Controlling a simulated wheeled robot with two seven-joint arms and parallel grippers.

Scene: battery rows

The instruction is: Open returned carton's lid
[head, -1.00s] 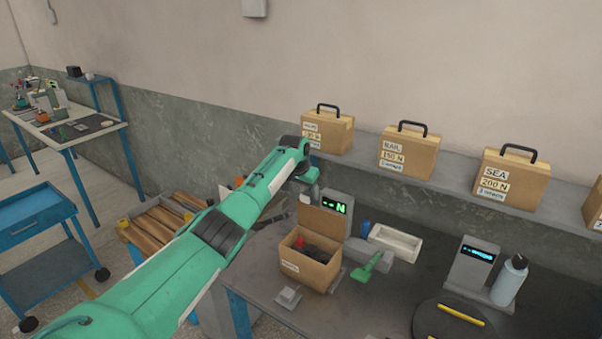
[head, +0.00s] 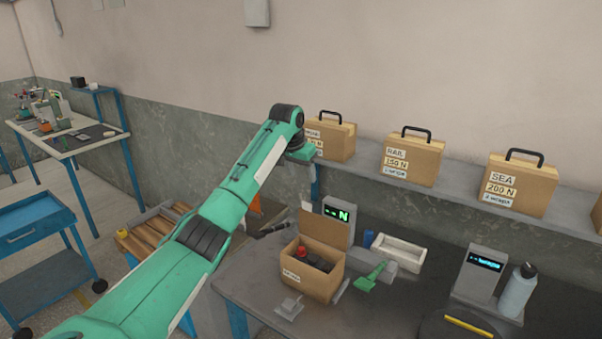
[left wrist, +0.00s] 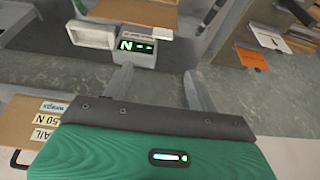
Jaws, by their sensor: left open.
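The returned carton (head: 309,284) is a small brown box with a white label, standing on the dark bench in the head view. Its lid (head: 323,226) stands up at the back, and a dark item with a red part shows inside. Brown cardboard (left wrist: 135,12), probably its lid, shows at the top of the left wrist view. My left gripper (left wrist: 158,86) is open and empty, its two fingers apart. In the head view its arm reaches above and behind the carton, clear of it; the fingertips are hard to make out there. My right gripper is not in view.
A scale display (head: 339,213) stands just behind the carton, with a white tray (head: 399,252) and a green tool (head: 370,276) to its right. Labelled cases (head: 411,162) line the wall shelf. A bottle (head: 516,292) stands at the right.

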